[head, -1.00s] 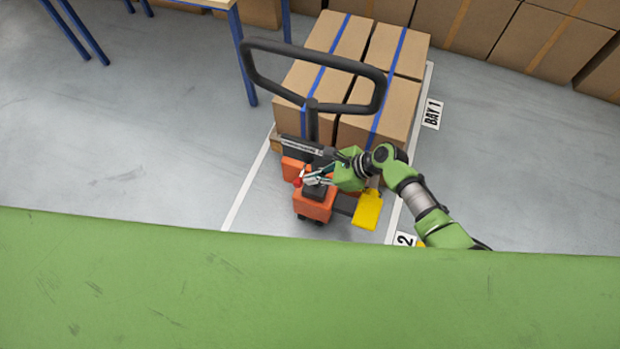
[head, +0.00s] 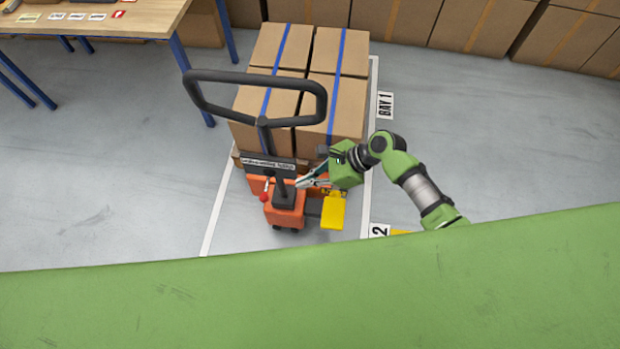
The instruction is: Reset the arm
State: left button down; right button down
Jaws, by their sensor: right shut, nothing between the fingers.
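My right arm comes in from the lower right, bent at a green elbow. Its right gripper (head: 306,183) points left, shut and empty, at the right side of the orange pallet truck's mast. From this angle I cannot tell whether the fingertips touch the truck. My left arm and gripper are not in the picture.
Strapped cartons (head: 297,105) stand stacked behind the truck, inside white floor lines by the BAY 1 sign (head: 385,104). A table (head: 115,22) with small cards is at the upper left. More cartons (head: 455,25) line the back. Floor at left and right is clear.

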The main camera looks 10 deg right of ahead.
jog(key=shift+v, duration=0.9)
